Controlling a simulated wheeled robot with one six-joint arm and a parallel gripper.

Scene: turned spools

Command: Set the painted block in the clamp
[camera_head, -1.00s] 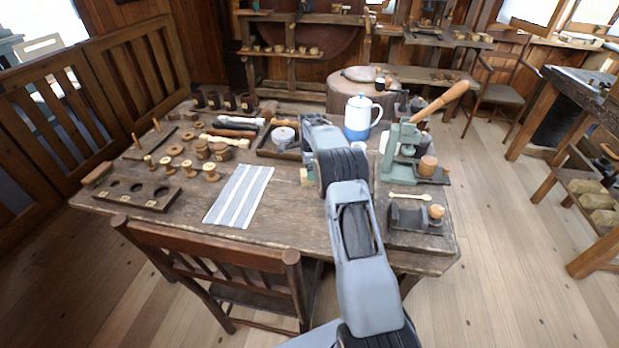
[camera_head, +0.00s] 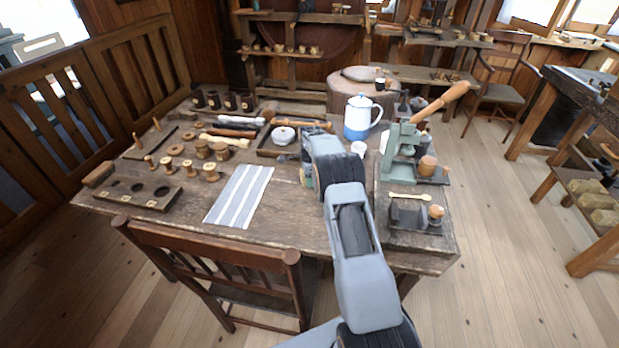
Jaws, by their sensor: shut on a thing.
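My gripper (camera_head: 308,172) is over the middle of the table, mostly hidden behind my own blue-grey arm. A small pale tan and greenish piece (camera_head: 305,178) shows at the arm's left edge; it looks like the painted block in the shut jaws, but its painted faces cannot be made out. What looks like the clamp (camera_head: 406,215) is a dark grey device with a round wooden knob, on a dark board at the table's right front. The gripper is left of it and apart from it. Whether its jaws are empty is too small to tell.
A green lever press (camera_head: 402,146) with a long wooden handle stands behind the clamp. A pale wooden spoon (camera_head: 409,196) lies between them. A white and blue pot (camera_head: 358,118) stands behind my arm. A striped cloth (camera_head: 239,196) and several spools lie to the left.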

